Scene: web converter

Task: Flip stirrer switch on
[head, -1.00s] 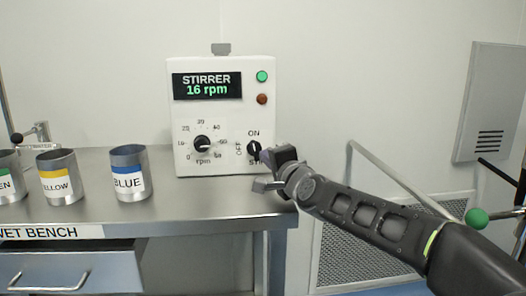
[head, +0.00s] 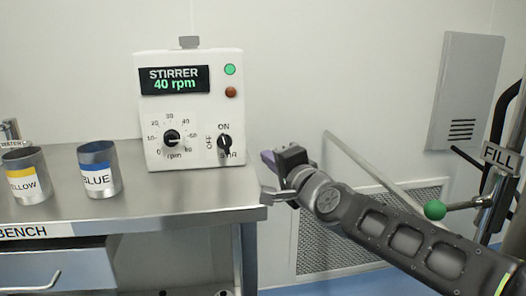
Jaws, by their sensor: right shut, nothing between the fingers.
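The white stirrer box (head: 190,110) stands on the bench. Its display (head: 174,80) reads "STIRRER 40 rpm". The green lamp (head: 230,69) is bright and the brown-red lamp (head: 231,92) below it looks dark. The black stirrer switch (head: 224,144) is at lower right on the panel, with its handle upright and ON printed above, OFF at its left. The round rpm knob (head: 171,138) is at lower left. My right gripper (head: 268,160) is shut and empty, to the right of the box and apart from the switch. My left gripper is not in view.
A blue-labelled cup (head: 99,168) and a yellow-labelled cup (head: 26,176) stand on the metal bench (head: 170,195) to the left. A slanted grey rail (head: 365,172), a green ball handle (head: 434,210) and a FILL sign (head: 500,158) are at the right.

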